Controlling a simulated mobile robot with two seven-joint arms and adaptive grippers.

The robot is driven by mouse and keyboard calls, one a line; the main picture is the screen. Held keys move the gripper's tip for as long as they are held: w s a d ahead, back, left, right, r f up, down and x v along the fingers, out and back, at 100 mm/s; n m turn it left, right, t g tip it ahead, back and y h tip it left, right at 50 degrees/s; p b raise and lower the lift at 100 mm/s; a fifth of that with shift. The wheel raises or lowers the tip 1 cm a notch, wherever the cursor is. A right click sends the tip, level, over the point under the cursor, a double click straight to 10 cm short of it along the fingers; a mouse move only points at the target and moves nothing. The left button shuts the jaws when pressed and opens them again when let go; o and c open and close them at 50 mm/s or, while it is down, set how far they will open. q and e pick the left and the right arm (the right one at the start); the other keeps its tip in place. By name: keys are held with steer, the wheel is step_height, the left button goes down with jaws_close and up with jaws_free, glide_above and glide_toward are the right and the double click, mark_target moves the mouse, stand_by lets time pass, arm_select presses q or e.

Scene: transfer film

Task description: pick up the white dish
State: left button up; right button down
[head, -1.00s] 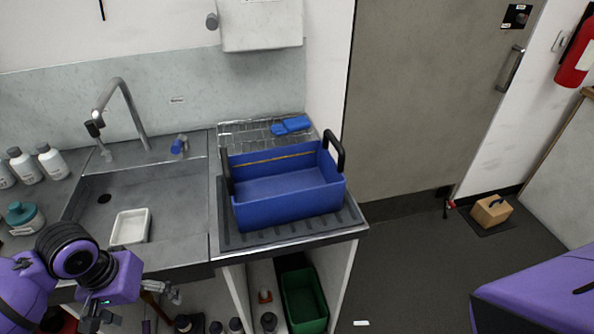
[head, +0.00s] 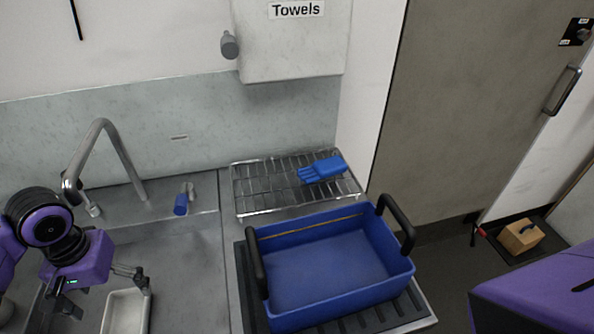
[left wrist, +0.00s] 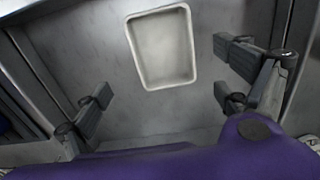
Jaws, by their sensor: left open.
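The white dish (head: 125,312) is a shallow rectangular tray lying in the grey sink basin (head: 185,270). The bottom edge of the head view cuts it off. In the left wrist view the whole dish (left wrist: 163,48) shows, empty, on the basin floor. My left gripper (head: 98,288) is open and empty above the sink, on the near-left side of the dish. In the left wrist view its fingers (left wrist: 165,88) are spread, with the dish beyond them and apart from them. My right gripper is not in view.
A blue tub (head: 330,265) with black handles stands on the drainer right of the sink. A wire rack (head: 265,185) behind it holds a blue glove (head: 322,169). The curved tap (head: 125,160) rises behind the basin. A towel box (head: 292,45) hangs on the wall.

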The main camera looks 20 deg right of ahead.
mark_target(130, 319)
arm_select(q)
steer(key=shift+s+f, duration=0.25)
steer(key=shift+f, duration=0.1)
steer(key=f, duration=0.1)
steer(key=s+f, duration=0.1)
steer(key=shift+a+f, duration=0.2)
steer(key=shift+f, duration=0.1)
steer(key=f, duration=0.3)
steer(key=shift+w+a+f, duration=0.25)
steer(key=shift+w, duration=0.05)
steer(key=shift+f, duration=0.25)
steer(key=c, duration=1.4)
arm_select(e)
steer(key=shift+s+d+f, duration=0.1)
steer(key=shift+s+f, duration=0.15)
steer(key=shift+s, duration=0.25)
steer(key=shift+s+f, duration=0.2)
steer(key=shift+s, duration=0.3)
arm_select(q)
steer(key=shift+r, duration=0.2)
